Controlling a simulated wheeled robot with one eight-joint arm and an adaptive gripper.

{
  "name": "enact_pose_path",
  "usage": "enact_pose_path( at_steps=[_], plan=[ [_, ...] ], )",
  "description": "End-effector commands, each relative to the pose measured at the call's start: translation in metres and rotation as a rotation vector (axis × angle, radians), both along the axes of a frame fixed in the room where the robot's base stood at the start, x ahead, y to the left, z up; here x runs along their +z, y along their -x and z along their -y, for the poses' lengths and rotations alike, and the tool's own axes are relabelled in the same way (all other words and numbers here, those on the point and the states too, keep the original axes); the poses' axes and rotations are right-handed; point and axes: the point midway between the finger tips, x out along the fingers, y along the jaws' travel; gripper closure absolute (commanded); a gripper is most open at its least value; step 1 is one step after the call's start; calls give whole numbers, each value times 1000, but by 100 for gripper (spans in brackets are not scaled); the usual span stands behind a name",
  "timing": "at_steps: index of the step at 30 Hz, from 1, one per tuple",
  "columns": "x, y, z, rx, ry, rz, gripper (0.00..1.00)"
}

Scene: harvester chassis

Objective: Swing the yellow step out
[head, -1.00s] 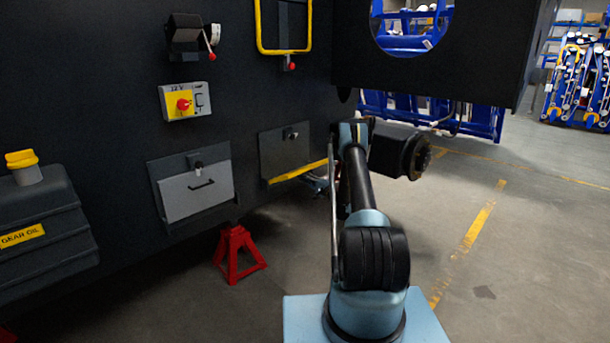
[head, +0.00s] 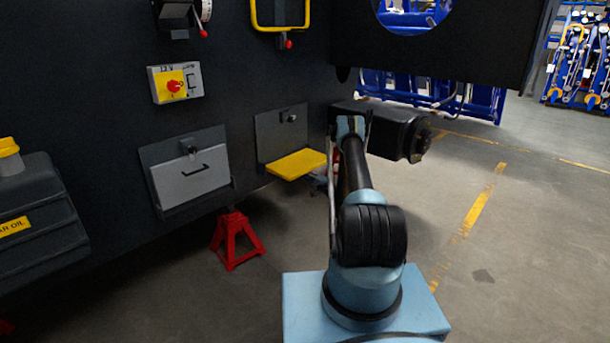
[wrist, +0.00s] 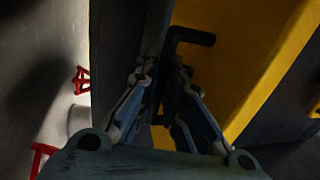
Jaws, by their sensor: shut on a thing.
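The yellow step (head: 297,164) sticks out from the lower edge of a dark plate on the chassis wall, its broad yellow face showing. In the wrist view the yellow step (wrist: 280,50) fills much of the right side as a slanted panel. A black bent handle (wrist: 190,36) stands against it. My gripper (wrist: 168,85) is shut on this handle, with its fingers close together around the bar's lower part. In the head view my gripper is mostly hidden behind my arm, to the right of the step.
A latch (head: 291,117) sits on the plate above the step. A grey drawer-like panel (head: 190,177) is to the left. A red jack stand (head: 236,240) stands below on the floor. The open floor (head: 500,270) at right is clear.

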Motion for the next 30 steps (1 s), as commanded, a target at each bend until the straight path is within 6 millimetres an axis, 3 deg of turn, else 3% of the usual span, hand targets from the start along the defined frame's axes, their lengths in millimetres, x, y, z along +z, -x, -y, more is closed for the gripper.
enact_pose_path(
  at_steps=[10, 11, 12, 24, 30],
  plan=[
    [-3, -2, 2, -5, 4, -3, 100],
    [-3, -2, 2, -6, 4, -3, 87],
    [-3, -2, 2, -6, 5, -3, 83],
    [0, -1, 3, -4, 3, -1, 83],
    [16, -2, 3, -4, 3, -1, 83]
  ],
)
